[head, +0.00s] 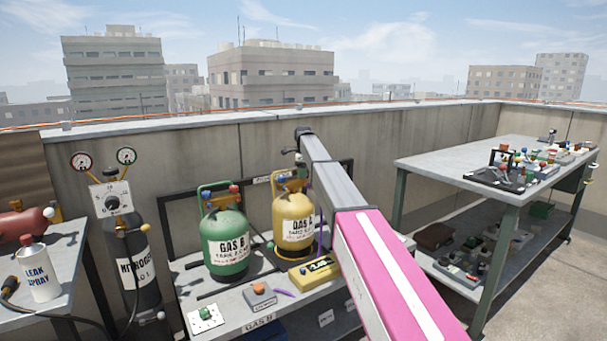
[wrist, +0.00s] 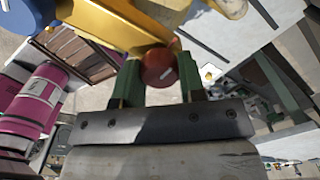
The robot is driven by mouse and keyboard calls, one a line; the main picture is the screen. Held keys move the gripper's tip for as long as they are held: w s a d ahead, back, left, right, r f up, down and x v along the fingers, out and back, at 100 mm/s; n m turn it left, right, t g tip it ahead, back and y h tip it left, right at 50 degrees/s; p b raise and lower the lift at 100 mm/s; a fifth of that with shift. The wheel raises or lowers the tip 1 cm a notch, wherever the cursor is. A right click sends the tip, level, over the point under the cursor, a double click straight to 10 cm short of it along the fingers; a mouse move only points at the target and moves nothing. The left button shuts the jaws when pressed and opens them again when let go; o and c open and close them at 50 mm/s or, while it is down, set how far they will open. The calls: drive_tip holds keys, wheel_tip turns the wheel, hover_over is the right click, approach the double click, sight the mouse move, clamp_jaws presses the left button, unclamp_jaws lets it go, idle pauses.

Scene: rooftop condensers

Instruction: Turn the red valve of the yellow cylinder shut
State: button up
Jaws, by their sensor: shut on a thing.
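The yellow cylinder (head: 293,222) stands on the grey bench, with "GAS" lettering on its label. Its red valve (wrist: 159,67) is a round knob with a pale mark, seen in the wrist view beside the yellow metal (wrist: 110,24) of the cylinder's top. My gripper (wrist: 160,82) has its two green-padded fingers shut on this knob, one on each side. In the head view my arm reaches over the bench and its end is above the cylinder's top; the fingers are hard to make out there. The valve's stem is hidden, so how far it is turned cannot be told.
A green cylinder (head: 227,243) stands left of the yellow one. A yellow meter (head: 316,270) and a grey box with an orange button (head: 259,295) lie in front. A dark nitrogen cylinder (head: 135,265) stands further left. The right workbench (head: 480,168) holds small parts.

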idle(0.4)
drive_tip(key=o, duration=0.9)
drive_tip(key=shift+o, duration=0.2)
drive_tip(key=shift+r, duration=0.1)
wheel_tip(320, 180, up, 11)
drive_tip(key=shift+f, duration=0.2)
